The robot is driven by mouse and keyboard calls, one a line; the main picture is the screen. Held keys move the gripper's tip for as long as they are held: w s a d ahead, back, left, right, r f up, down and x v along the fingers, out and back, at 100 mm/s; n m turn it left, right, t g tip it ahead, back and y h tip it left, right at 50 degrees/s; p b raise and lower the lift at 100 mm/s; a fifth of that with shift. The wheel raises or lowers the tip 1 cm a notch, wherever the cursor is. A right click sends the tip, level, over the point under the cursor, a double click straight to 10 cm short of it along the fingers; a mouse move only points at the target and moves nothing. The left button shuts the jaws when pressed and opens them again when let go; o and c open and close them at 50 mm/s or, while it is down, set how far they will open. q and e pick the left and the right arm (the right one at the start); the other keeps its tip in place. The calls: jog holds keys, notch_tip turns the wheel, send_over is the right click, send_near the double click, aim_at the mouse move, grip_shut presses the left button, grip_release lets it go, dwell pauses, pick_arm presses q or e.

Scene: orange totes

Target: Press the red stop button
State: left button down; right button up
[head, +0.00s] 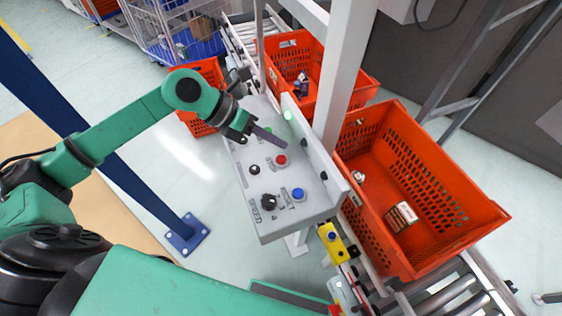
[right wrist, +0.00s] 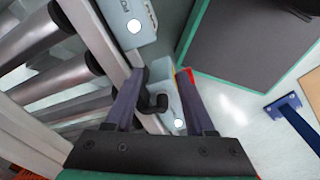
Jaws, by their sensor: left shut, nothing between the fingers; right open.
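The red stop button (head: 281,160) sits on the sloped grey control panel (head: 262,222) in the middle of the head view. My left gripper (head: 284,146) is shut and empty, its fingers reaching over the panel. Its tip appears just above the red button in the picture; I cannot tell whether they touch. A green button (head: 268,131) is partly covered by the left fingers. My right gripper (right wrist: 163,82) is open in the right wrist view, with no button visible between its fingers. A dark hook-like part shows between them.
The panel also carries a black button (head: 255,169), a black knob (head: 268,202), a blue button (head: 298,194) and a lit green lamp (head: 288,115). A white post (head: 341,80) rises behind it. Orange totes (head: 432,140) stand on the roller conveyor (head: 468,297) to the right.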

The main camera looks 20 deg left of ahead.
aim_at(277, 160)
pick_arm(q)
notch_tip(277, 160, down, 3)
jog(key=shift+f+b, duration=0.1)
jog(key=shift+b, duration=0.9)
jog(key=shift+w+f, duration=0.1)
jog(key=shift+d, duration=0.15)
pick_arm(e)
jog(key=a+f, duration=0.1)
jog(key=f, duration=0.2)
jog(key=shift+a, duration=0.35)
jog(key=shift+d, duration=0.35)
jog(key=shift+a, duration=0.15)
jog(key=shift+f, duration=0.1)
pick_arm(q)
jog(key=shift+f+b, duration=0.35)
jog(key=shift+b, duration=0.2)
pick_arm(e)
jog(key=shift+f, duration=0.35)
